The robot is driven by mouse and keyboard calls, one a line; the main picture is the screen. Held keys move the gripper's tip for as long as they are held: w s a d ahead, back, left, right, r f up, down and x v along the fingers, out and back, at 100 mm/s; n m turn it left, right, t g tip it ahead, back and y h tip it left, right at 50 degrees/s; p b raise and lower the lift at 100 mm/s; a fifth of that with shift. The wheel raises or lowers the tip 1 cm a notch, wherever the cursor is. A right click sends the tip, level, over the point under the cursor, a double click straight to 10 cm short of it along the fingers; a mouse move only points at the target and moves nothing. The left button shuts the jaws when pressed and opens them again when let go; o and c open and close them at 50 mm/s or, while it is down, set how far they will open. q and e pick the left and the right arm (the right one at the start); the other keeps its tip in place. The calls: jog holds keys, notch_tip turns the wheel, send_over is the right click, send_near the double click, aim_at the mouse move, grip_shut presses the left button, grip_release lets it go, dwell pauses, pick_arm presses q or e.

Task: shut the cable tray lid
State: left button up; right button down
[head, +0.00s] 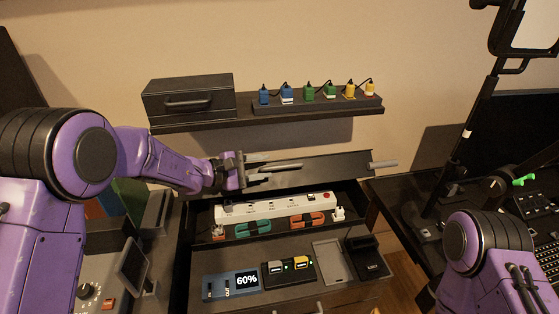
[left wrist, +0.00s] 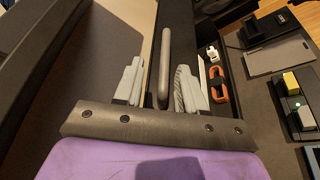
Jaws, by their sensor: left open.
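The cable tray (head: 352,199) lies below the wall shelf, with its dark lid (head: 345,164) raised along the back edge. A grey bar handle (head: 287,167) runs along the lid; it also shows in the left wrist view (left wrist: 165,60). My left gripper (head: 262,167) is at the lid, its jaws open. In the left wrist view, the two grey fingers of the left gripper (left wrist: 160,88) stand on either side of the handle, with gaps visible. Inside the tray are a white power strip (head: 275,207) and orange and green coiled cables (head: 307,221). My right gripper is out of view.
A shelf (head: 220,123) above carries a dark box (head: 188,95) and a row of coloured plugs (head: 330,91). A dark desk with a stand (head: 465,140) is at right.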

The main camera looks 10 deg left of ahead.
pick_arm(q)
jog(key=p+x, duration=0.1)
jog(key=x, duration=0.5)
jog(key=shift+w+f, duration=0.15)
jog(key=shift+w, duration=0.1)
jog(key=shift+s, duration=0.1)
grip_shut()
jog(key=s+d+f+m+t+b, duration=0.1)
jog(key=s+f+b, duration=0.2)
jog(key=f, duration=0.4)
jog(key=s+d+f+m+b, duration=0.1)
jog(key=s+f+m+b, duration=0.1)
jog(key=f+b, duration=0.3)
jog(key=shift+s+f+t, duration=0.4)
jog(key=shift+s+f, duration=0.45)
jog(key=shift+f, duration=0.7)
jog(key=shift+d, duration=0.1)
grip_release()
